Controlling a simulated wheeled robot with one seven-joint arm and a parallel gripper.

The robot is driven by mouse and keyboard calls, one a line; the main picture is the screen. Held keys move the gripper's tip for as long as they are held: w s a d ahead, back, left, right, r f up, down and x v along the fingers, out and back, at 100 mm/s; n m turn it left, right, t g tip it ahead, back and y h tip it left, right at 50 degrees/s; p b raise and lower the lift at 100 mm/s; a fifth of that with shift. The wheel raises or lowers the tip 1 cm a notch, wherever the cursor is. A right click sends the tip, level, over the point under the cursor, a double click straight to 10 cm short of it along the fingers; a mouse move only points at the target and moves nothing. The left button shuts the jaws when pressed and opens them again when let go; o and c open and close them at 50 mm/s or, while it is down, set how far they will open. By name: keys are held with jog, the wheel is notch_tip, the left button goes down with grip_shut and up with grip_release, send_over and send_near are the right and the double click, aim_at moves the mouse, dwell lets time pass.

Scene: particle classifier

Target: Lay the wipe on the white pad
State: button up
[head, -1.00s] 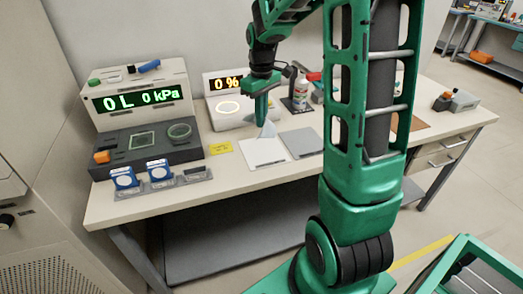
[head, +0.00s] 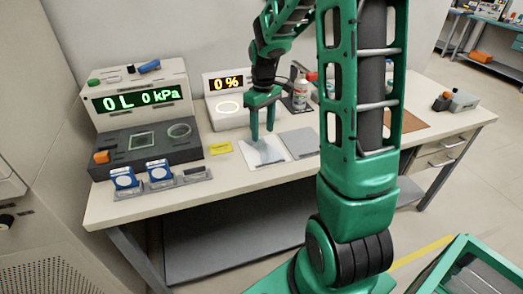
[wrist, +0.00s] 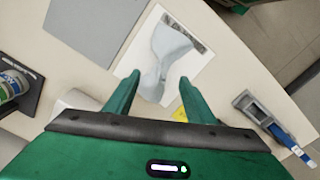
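The pale grey-blue wipe (wrist: 168,50) lies crumpled on the white pad (wrist: 202,65), narrow in its middle and wider at its ends. In the head view the wipe (head: 265,153) rests on the pad (head: 284,157), within its outline as far as I can see. My gripper (head: 262,136) is above the wipe with its fingers spread apart. In the wrist view my gripper (wrist: 156,88) has one finger to each side of the wipe's near end, and nothing is held between them.
A grey pad (head: 303,142) lies right of the white pad. A yellow label (head: 220,148) is to its left, near blue-topped holders (head: 158,171).

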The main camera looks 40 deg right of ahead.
notch_tip(320, 180, up, 11)
jog(key=shift+f, duration=0.15)
dwell(0.6)
dwell(0.3)
jog(key=s+a+f+m, duration=0.1)
jog(key=s+m, duration=0.3)
jog(key=s, duration=1)
jog(key=s+a+f+m, duration=0.1)
jog(key=s+m, duration=0.4)
jog(key=s, duration=1)
jog(key=shift+a+f, duration=0.4)
jog(key=shift+f, duration=0.1)
jog(key=shift+w+f, duration=0.25)
jog(key=shift+w, duration=0.4)
